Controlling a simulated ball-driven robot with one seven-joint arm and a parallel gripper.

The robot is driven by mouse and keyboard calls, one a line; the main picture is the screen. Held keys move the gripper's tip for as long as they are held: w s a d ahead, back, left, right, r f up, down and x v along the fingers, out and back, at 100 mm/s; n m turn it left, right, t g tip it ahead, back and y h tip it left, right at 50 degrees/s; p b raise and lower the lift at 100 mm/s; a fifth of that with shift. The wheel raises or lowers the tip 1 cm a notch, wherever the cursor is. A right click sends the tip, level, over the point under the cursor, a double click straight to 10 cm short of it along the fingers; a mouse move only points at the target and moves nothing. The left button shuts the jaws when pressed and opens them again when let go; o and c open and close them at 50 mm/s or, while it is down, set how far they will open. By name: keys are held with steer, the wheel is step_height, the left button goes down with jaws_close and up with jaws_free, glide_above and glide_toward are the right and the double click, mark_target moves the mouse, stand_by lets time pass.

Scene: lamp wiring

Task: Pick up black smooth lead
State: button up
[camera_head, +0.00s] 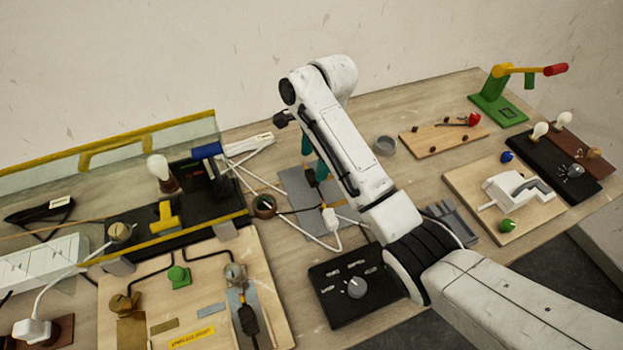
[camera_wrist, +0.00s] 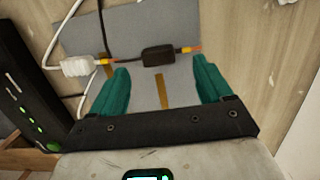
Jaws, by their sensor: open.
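My gripper (camera_wrist: 160,76) is open, its two teal fingers apart over a grey mat (camera_wrist: 135,32). A small black block with orange ends (camera_wrist: 158,55) lies just beyond and between the fingertips, and nothing is gripped. A thin black lead (camera_wrist: 103,22) runs at the top left of the wrist view; I cannot tell whether it is the smooth lead or joins the block. A white ribbed connector (camera_wrist: 78,66) is left of the block. In the head view my gripper (camera_head: 314,158) is above the grey mat (camera_head: 292,187), partly hidden by my arm.
A black dial box (camera_head: 340,302) stands near the front edge. A glass panel with yellow edging (camera_head: 130,155) stands on the left. White cables (camera_head: 262,178) cross beside the mat.

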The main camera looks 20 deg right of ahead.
mark_target(312, 175)
steer(key=f, duration=0.4)
steer(key=shift+s+a, duration=0.1)
steer(key=shift+a, duration=0.15)
steer(key=c, duration=1.1)
